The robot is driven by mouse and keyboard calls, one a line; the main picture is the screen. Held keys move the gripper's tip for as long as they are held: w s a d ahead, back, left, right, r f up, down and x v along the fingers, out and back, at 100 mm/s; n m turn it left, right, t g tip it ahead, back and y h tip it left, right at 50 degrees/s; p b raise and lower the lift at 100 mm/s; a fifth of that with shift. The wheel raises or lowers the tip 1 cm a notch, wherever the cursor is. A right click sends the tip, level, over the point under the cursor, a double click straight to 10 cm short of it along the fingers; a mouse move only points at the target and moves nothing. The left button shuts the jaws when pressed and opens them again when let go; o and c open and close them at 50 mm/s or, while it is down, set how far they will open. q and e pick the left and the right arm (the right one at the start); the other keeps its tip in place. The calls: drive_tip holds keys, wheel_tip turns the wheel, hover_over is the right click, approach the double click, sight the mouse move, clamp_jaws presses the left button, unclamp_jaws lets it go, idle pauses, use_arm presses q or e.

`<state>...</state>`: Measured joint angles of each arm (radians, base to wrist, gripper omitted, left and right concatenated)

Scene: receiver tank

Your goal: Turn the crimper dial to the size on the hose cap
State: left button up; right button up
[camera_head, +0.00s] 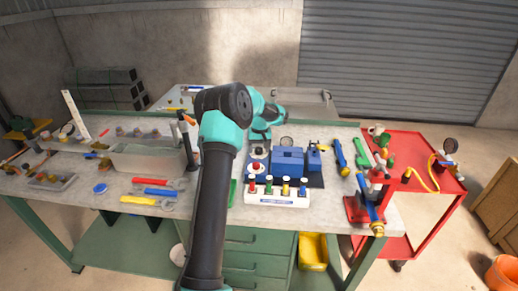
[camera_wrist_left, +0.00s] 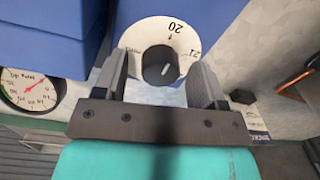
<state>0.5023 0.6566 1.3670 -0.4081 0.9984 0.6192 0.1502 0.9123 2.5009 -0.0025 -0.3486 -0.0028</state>
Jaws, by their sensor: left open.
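In the left wrist view, the crimper's white dial (camera_wrist_left: 148,32) has a round black knob (camera_wrist_left: 158,62) with a short white mark. "20" and a small arrow show at the dial's upper edge; another number at its right is hard to read. My left gripper (camera_wrist_left: 160,80) is open, with one finger on each side of the knob; I cannot tell whether they touch it. In the head view, the blue crimper (camera_head: 288,163) stands at the bench's middle, beside my teal left wrist (camera_head: 262,128). No size on a hose cap is readable. My right gripper is not in view.
A gauge (camera_wrist_left: 30,85) with a red needle is beside the dial. A white rack (camera_head: 276,199) with several coloured pieces stands before the crimper. A red-based vise (camera_head: 362,212) is at the bench's right edge, near a red cart (camera_head: 416,232). A grey bin (camera_head: 147,160) stands left.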

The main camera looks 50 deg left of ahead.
use_arm(q)
drive_tip(key=c, duration=0.9)
drive_tip(key=shift+c, duration=0.2)
drive_tip(key=shift+m, duration=0.4)
drive_tip(key=m, duration=1.1)
idle(0.3)
drive_tip(key=o, duration=0.9)
